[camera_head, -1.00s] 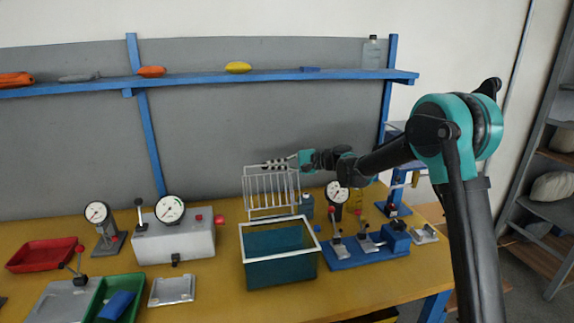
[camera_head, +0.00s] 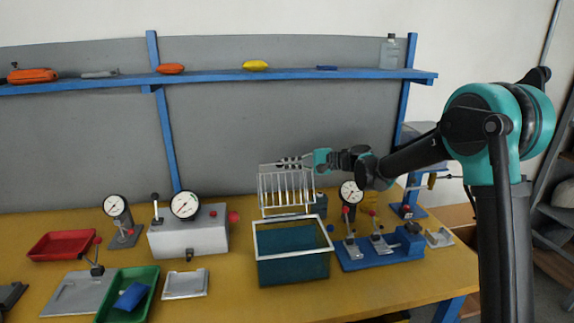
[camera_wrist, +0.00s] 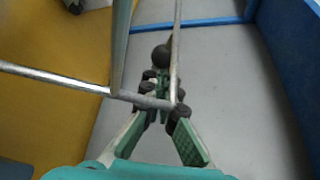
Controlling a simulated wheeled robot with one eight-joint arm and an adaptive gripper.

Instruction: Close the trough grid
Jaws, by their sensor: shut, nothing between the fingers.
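The trough (camera_head: 293,268) is a dark teal box with a white rim on the workbench. Its white wire grid (camera_head: 287,190) stands up steeply at the trough's back edge, so the trough's top is open. My gripper (camera_head: 290,162) is at the grid's upper edge, with its fingers shut and nothing between them. In the wrist view, the fingertips (camera_wrist: 162,88) are beside the corner where the grid's bars (camera_wrist: 60,80) meet. I cannot tell whether they touch the bars.
A blue fixture (camera_head: 380,252) with clamps stands right of the trough, with a dial gauge (camera_head: 351,192) behind it. A grey gauge box (camera_head: 188,235) and a small metal plate (camera_head: 185,284) are to the left. A blue shelf (camera_head: 220,77) runs along the back panel.

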